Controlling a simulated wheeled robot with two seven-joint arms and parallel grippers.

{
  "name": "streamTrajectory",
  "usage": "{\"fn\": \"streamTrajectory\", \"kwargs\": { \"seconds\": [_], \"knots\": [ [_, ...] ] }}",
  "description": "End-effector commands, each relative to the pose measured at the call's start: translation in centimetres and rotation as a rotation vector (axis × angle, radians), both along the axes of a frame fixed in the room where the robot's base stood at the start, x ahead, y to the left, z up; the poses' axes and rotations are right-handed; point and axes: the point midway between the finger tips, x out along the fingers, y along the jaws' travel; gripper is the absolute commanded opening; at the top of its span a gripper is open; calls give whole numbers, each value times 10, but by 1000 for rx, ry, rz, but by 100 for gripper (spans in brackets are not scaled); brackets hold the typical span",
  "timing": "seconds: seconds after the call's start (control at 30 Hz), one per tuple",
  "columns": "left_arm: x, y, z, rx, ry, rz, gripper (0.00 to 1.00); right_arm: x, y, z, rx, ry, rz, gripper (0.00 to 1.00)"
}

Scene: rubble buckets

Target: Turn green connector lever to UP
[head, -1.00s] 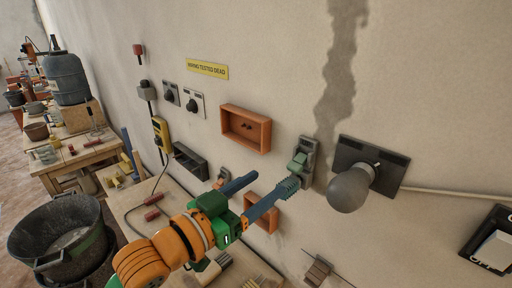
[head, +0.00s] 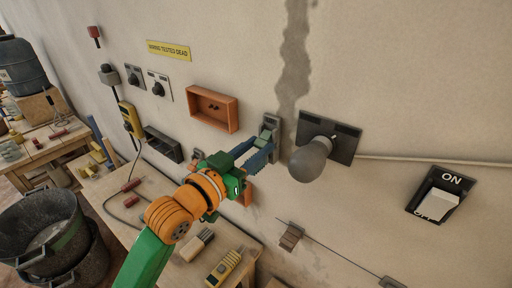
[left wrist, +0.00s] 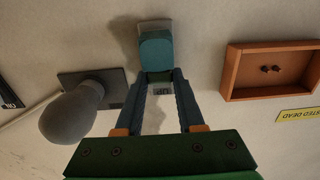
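The green connector lever (head: 268,124) is on a grey plate on the wall, left of the grey bulb-shaped knob. In the left wrist view, which is upside down, it shows as a blue-green block (left wrist: 156,47) at the fingertips. My left gripper (head: 262,146) reaches up to the lever from the lower left. Its two blue fingers stand apart, with a gap between them in the left wrist view (left wrist: 160,82). The tips are at the lever's edge; I cannot tell whether they touch it. A small label shows between the fingers. My right gripper is not in view.
The grey knob (head: 310,160) sticks out close to the right of the lever. An orange box (head: 213,122) is on the wall to the left. An ON/OFF switch (head: 437,206) is at the right. A workbench (head: 185,272) and black buckets (head: 45,235) are below.

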Motion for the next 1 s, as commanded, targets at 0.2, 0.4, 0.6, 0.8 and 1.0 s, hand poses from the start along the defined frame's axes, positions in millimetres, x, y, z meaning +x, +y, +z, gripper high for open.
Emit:
{"fn": "streamTrajectory", "kwargs": {
  "seconds": [0.2, 0.4, 0.6, 0.8, 1.0],
  "knots": [
    [0, 0, 1, 6, 8, -1, 0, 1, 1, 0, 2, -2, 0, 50],
    [-1, 0, 6, 51, 65, -1, 0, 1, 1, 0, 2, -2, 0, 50],
    [-2, 1, 14, 140, 186, 1, 0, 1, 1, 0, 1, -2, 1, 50],
    [-2, 1, 23, 251, 341, 0, 0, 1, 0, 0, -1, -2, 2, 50],
    [-1, 0, 30, 359, 493, 0, 0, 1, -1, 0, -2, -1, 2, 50]
  ]
}}
